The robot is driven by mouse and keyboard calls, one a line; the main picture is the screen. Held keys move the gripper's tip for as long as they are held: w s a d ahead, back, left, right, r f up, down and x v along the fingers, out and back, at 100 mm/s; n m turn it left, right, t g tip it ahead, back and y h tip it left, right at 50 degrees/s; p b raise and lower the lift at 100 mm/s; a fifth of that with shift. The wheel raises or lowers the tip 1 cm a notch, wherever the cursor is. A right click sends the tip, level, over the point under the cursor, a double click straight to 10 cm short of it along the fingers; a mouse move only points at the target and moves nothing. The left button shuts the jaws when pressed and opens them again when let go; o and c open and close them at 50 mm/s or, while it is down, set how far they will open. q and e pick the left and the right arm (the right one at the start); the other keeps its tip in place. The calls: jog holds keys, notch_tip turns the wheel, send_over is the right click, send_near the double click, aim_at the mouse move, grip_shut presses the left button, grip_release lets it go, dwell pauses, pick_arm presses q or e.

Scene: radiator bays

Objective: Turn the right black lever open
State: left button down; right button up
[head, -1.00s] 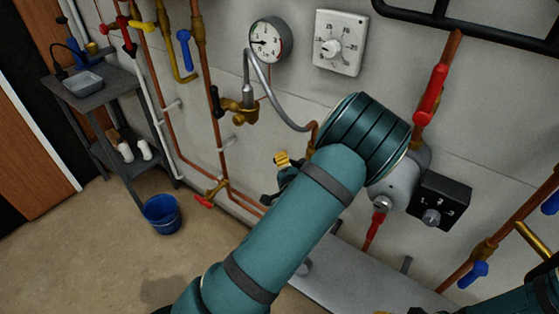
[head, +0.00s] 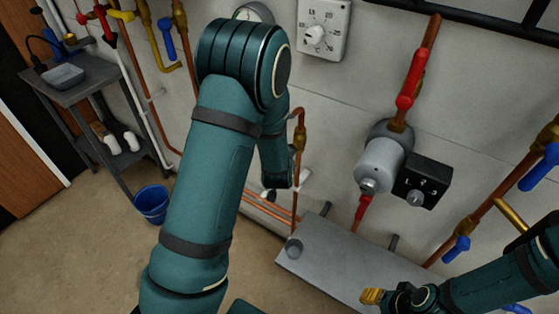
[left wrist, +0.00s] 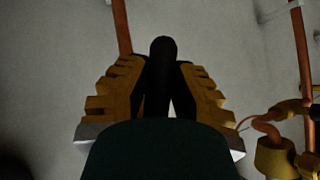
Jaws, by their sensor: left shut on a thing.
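In the left wrist view, a black lever (left wrist: 162,62) stands upright between the yellow ridged fingers of my left gripper (left wrist: 160,88), which is shut on it. The lever's lower end is hidden by the gripper's own body. My right gripper (head: 373,297) is at the bottom right of the head view, away from the wall. Its yellow fingertip shows, but its opening cannot be made out.
A white thermostat dial (head: 323,27) and a partly covered gauge (head: 254,13) are on the wall. A red-handled valve (head: 411,80) and grey pump (head: 380,162) are to the right. A grey ledge (head: 335,258) lies below. A blue bucket (head: 151,203) stands on the floor.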

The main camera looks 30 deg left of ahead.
pick_arm(q)
jog(key=shift+d+f+n+h+b, duration=0.2)
jog(key=shift+d+n+h+b, duration=0.4)
jog(key=shift+h+b, duration=0.35)
jog(key=shift+d+h+b, duration=0.3)
jog(key=shift+d+h, duration=0.05)
jog(key=shift+h, duration=0.1)
jog(key=shift+d, duration=0.1)
jog(key=c, duration=0.8)
grip_release()
jog(key=v, duration=1.2)
jog(key=shift+w+r, duration=0.15)
jog(key=shift+r, duration=0.1)
